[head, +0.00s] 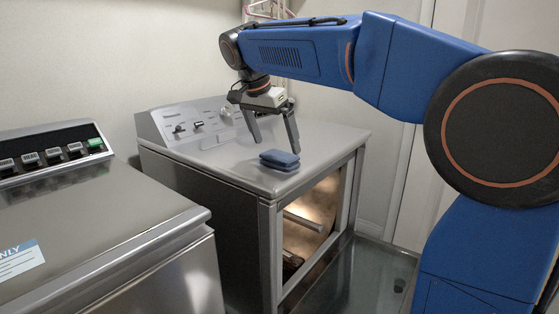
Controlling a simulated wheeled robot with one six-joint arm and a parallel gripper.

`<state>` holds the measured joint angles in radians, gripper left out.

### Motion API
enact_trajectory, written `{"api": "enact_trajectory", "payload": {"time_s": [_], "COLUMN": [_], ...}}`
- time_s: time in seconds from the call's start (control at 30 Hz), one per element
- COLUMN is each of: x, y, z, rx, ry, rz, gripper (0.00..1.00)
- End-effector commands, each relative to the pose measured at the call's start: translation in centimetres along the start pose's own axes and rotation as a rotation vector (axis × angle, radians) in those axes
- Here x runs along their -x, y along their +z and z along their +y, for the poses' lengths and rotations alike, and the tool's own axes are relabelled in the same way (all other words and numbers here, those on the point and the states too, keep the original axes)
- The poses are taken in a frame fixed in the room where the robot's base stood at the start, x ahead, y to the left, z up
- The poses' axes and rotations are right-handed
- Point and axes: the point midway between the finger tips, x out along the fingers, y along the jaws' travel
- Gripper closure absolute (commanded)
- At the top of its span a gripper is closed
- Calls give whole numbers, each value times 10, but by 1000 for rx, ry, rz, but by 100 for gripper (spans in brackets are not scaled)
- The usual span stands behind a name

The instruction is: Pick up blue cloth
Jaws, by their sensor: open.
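The blue cloth (279,159) lies folded in a small stack on the grey top of the machine with the open front, near its front edge. My gripper (276,147) points down over that top with its two fingers spread apart. The fingers are empty. The right fingertip is just above and behind the cloth in the picture, and the left finger is farther left and back. I cannot tell the exact height gap between the fingertips and the cloth.
The machine under the cloth (225,172) has a raised control panel (195,122) with knobs at its back. Its front opening (310,225) is lit inside. Another grey machine (90,225) with a row of buttons stands at left. The top around the cloth is clear.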

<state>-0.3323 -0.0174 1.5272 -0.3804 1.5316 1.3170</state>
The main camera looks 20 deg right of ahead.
Motion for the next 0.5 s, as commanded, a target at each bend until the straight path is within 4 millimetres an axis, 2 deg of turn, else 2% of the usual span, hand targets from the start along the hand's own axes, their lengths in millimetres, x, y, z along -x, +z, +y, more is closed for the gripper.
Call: {"api": "enact_trajectory", "payload": {"time_s": [0.1,0.23,0.5], "x": [-18,-33,-40], "y": [1,1,1], "z": [0,0,0], "rx": [0,-1,0], "ry": [3,2,1], "rz": [-1,-1,0], "gripper": [0,0,0]}}
